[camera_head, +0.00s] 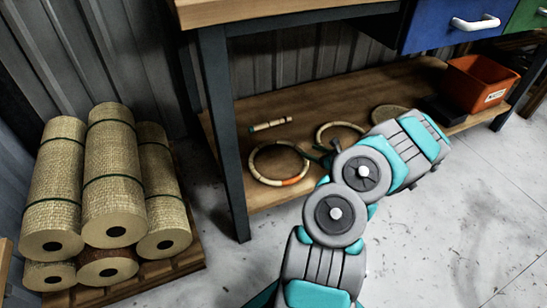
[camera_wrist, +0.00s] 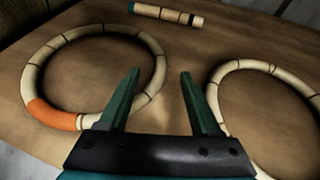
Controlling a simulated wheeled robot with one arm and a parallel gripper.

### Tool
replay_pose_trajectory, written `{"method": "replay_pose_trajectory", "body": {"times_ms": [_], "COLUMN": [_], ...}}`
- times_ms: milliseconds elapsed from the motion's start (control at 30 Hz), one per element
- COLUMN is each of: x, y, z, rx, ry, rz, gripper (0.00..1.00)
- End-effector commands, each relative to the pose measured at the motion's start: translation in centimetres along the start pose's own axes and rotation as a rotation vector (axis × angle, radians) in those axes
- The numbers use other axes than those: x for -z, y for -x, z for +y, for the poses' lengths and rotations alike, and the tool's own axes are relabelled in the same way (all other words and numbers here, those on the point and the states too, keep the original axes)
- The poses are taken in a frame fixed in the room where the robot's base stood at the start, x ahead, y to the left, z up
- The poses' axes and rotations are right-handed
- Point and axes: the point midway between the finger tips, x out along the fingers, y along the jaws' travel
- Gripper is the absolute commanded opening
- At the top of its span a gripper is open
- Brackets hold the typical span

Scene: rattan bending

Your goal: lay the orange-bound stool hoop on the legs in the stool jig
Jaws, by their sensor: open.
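The orange-bound hoop (camera_head: 292,181) is a pale, segmented rattan ring with one orange wrapping. It lies flat on the wooden lower shelf under the bench. In the wrist view, the orange-bound hoop (camera_wrist: 50,116) is at left. My gripper (camera_wrist: 160,75) is open and empty, with its green fingers apart. The left finger overlaps the hoop's right part in the picture, and a stretch of its rim shows between the fingers; contact cannot be told. In the head view, my gripper (camera_head: 322,155) is at the hoop's right, partly hidden by my arm. No stool jig or legs can be made out.
A second pale hoop (camera_wrist: 214,77) lies to the right, with no orange seen. A short rattan piece (camera_head: 270,124) lies behind. A woven disc (camera_head: 388,112) and orange bin (camera_head: 478,84) are farther right. A bench leg (camera_head: 222,130) stands left, near rattan rolls (camera_head: 112,165).

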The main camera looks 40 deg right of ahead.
Motion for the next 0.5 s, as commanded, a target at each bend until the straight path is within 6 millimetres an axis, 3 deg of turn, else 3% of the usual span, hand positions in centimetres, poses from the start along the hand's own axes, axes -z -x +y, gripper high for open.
{"method": "replay_pose_trajectory", "body": {"times_ms": [500], "x": [0.8], "y": [-6.2], "z": [-0.1], "rx": [-0.002], "ry": [0.004], "rz": [0.002], "gripper": [0.65]}}
